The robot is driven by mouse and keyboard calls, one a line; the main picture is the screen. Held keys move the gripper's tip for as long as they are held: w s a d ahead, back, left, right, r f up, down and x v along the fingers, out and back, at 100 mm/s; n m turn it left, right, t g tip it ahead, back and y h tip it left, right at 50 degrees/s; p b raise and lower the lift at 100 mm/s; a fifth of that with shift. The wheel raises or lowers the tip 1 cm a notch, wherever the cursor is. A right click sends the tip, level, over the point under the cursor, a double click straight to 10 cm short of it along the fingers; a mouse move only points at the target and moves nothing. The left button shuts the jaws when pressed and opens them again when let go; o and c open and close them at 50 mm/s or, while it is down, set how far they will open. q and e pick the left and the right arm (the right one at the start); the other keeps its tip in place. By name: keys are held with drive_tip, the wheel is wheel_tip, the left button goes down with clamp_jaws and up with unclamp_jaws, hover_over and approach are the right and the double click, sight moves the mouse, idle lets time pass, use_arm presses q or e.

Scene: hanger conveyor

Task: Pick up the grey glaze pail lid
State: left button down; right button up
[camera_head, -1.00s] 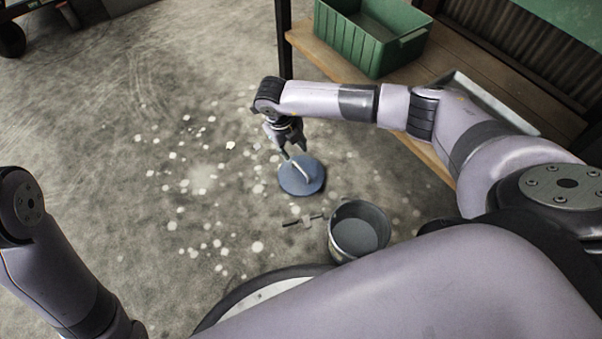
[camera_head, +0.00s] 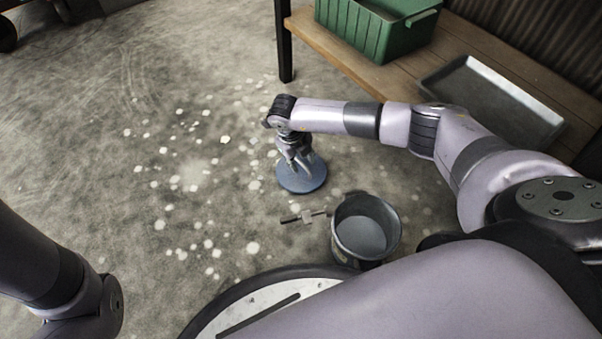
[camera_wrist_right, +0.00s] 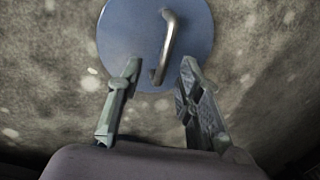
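The pail lid (camera_head: 303,181) is a round, blue-grey disc lying on the concrete floor; it also shows in the right wrist view (camera_wrist_right: 125,35). A metal bar handle (camera_wrist_right: 167,46) stands on its top. My right gripper (camera_head: 297,163) is over the lid, and in the right wrist view its two fingers (camera_wrist_right: 160,74) are apart with nothing between the tips. The near end of the handle lies just beyond the gap between them. In the head view the gripper hides part of the lid and its handle. My left arm shows at the lower left, but its gripper is out of view.
An open grey pail (camera_head: 366,228) stands right of the lid, nearer to me. A small tool-like item (camera_head: 304,216) lies beside it. A wooden bench (camera_head: 440,58) at the upper right holds a green crate (camera_head: 374,30) and a metal tray (camera_head: 492,100). Floor left of the lid is clear, with pale spots.

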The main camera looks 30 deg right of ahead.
sight(303, 164)
drive_tip(key=f+b, duration=0.1)
drive_tip(key=f, duration=0.1)
drive_tip(key=d+f+b, duration=0.1)
drive_tip(key=f+b, duration=0.1)
drive_tip(key=shift+w, duration=0.1)
drive_tip(key=shift+r, duration=0.15)
drive_tip(key=shift+c, duration=0.4)
clamp_jaws()
